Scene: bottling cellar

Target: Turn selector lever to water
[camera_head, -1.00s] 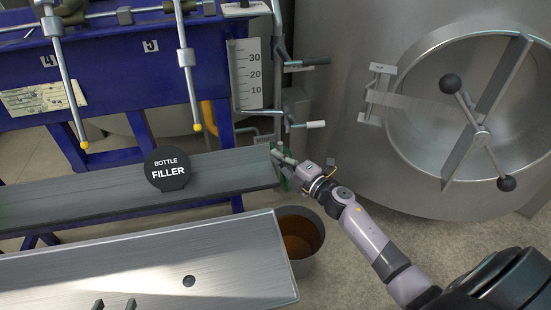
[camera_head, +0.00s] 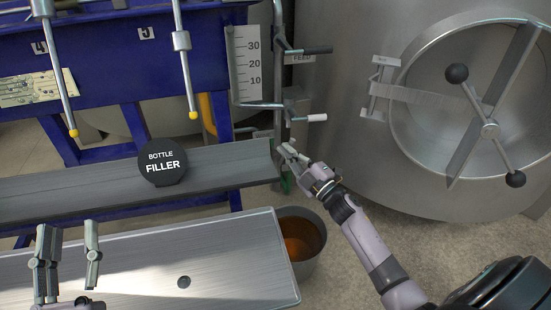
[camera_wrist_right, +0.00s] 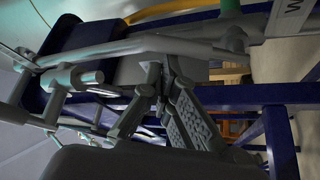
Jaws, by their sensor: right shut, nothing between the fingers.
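A vertical pipe beside the filler carries a black-handled lever (camera_head: 318,50) near a plate reading FEED, and a white-tipped lever (camera_head: 316,118) lower down. I cannot tell for sure which part is the selector lever. My right gripper (camera_head: 287,150) is shut and empty, just below the white-tipped lever and close to the pipe's lower end. In the right wrist view its ridged fingers (camera_wrist_right: 172,100) are near grey pipes and rods; contact is unclear. A plate there shows a letter W (camera_wrist_right: 293,15), beside a green band (camera_wrist_right: 230,7). My left gripper (camera_head: 68,250) is open and empty above the metal tray.
The metal tray (camera_head: 235,255) is at the front left, with a grey shelf (camera_head: 90,188) and a BOTTLE FILLER sign (camera_head: 163,164) behind it. A bucket (camera_head: 309,262) with brown contents stands below my right gripper. A steel tank (camera_head: 350,170) fills the right.

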